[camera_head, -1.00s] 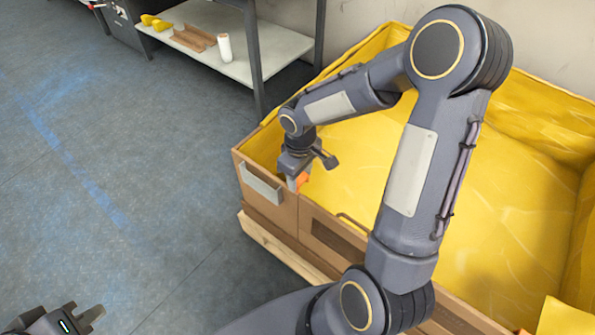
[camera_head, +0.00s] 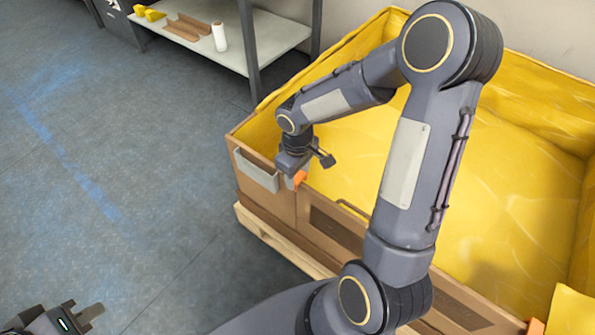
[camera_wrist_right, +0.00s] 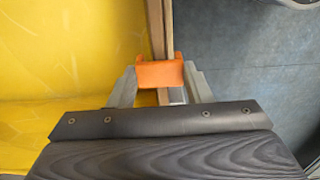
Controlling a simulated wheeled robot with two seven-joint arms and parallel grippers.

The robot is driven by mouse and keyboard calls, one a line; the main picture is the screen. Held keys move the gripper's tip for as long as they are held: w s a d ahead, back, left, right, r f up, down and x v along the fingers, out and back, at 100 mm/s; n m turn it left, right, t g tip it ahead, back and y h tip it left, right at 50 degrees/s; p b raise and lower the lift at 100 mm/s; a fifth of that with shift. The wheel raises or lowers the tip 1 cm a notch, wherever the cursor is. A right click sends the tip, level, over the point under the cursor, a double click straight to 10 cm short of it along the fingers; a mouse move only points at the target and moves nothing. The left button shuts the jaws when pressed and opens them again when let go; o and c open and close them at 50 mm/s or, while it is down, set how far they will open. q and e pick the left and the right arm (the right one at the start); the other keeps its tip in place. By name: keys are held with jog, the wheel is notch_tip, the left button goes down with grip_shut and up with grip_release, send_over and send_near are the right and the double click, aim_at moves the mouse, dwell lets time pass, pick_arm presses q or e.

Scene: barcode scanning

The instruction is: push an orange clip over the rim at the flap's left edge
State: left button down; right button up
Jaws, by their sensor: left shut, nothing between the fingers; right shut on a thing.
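An orange clip (camera_head: 299,178) is between the fingers of my right gripper (camera_head: 294,176), at the front wall of a big cardboard box (camera_head: 268,220) lined with yellow. In the right wrist view the clip (camera_wrist_right: 160,74) lies across the brown rim (camera_wrist_right: 158,30), between the two grey fingers of the right gripper (camera_wrist_right: 160,85). How far down it sits on the rim I cannot tell. The flap (camera_head: 340,231) with a dark slot is in the front wall, to the right of the clip. My left gripper (camera_head: 92,313) is shut and empty at the lower left, over the floor.
A grey holder (camera_head: 256,171) hangs on the box's front wall, just left of the right gripper. The box stands on a wooden pallet (camera_head: 262,236). The floor at left is clear.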

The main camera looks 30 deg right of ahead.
aim_at(298, 177)
jog(key=shift+f, duration=0.4)
jog(key=o, duration=1)
jog(key=shift+o, duration=0.2)
notch_tip(298, 177, up, 7)
jog(key=shift+r+p, duration=0.1)
jog(key=shift+p, duration=1)
jog(key=shift+r, duration=0.35)
